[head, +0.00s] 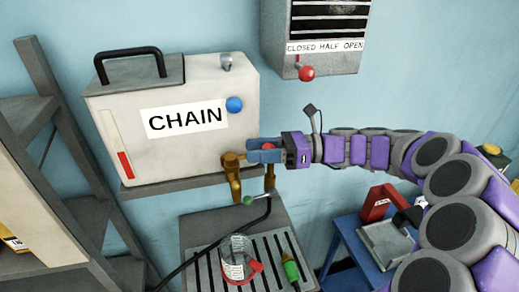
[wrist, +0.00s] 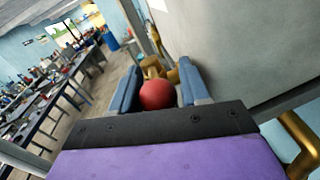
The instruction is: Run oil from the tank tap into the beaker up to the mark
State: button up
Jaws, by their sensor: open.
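The cream tank (head: 215,90) labelled CHAIN stands on a shelf, with a partly red gauge strip (head: 119,150) on its left. A brass tap (head: 232,170) is at its lower right front. My gripper (head: 262,152) is at the tap, its blue fingers open. In the wrist view, a red knob (wrist: 157,95) sits between the open fingers, with brass fittings (wrist: 152,68) beyond it. Whether the fingers touch the knob I cannot tell. The clear beaker (head: 235,250) stands on the slatted drain tray below, with a red part at its side. Its mark and contents are too small to read.
A green ball (head: 248,200) on a thin rod hangs below the tap, near a black hose. A green-bodied item (head: 290,267) lies right of the beaker. A wall box with a red knob (head: 306,73) is above. A blue table (head: 350,245) stands right.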

grip_shut()
dwell(0.3)
